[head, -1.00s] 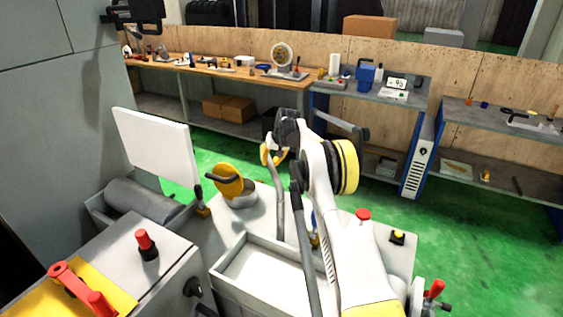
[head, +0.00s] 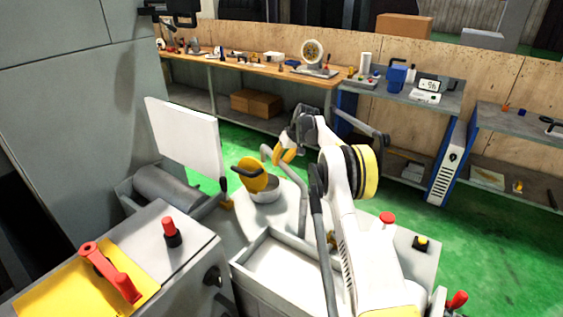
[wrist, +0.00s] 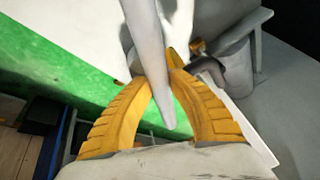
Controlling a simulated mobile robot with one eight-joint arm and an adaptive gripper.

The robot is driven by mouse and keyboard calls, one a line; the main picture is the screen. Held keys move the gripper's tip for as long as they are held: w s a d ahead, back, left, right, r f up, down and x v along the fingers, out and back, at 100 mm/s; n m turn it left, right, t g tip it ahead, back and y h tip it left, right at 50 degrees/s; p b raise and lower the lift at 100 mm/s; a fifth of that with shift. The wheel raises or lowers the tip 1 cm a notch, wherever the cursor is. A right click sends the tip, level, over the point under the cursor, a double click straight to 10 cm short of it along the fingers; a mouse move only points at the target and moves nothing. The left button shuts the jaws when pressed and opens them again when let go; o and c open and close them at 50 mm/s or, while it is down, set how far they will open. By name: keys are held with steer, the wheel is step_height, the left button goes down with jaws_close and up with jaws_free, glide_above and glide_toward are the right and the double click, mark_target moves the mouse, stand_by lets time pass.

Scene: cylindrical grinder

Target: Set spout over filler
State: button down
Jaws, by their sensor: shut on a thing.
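The spout, a bent grey pipe (head: 289,172), rises from the machine top in the head view. Its free upper end lies near the yellow filler cap, just behind and to the right of it in the picture. The filler (head: 266,190) is a short pale neck with a tilted yellow cap (head: 251,173) and a dark handle. My gripper (head: 284,152) has yellow fingers shut on the spout near its upper end. In the wrist view, the spout (wrist: 148,50) runs between the fingers of my gripper (wrist: 162,75). Whether the spout's mouth is directly over the filler cannot be told.
A white panel (head: 185,137) stands left of the filler. An open grey tray (head: 280,268) lies in front. A red button (head: 387,219) is at right. A red-knobbed post (head: 172,232) and a red handle (head: 112,272) stand at front left. Benches line the back wall.

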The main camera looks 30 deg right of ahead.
steer(key=c, duration=1.2)
jaws_free()
steer(key=shift+f, duration=0.1)
steer(key=shift+r, duration=0.2)
steer(key=v, duration=1.1)
steer(key=shift+s+r, duration=0.15)
steer(key=shift+r, duration=0.15)
steer(key=shift+d, duration=0.15)
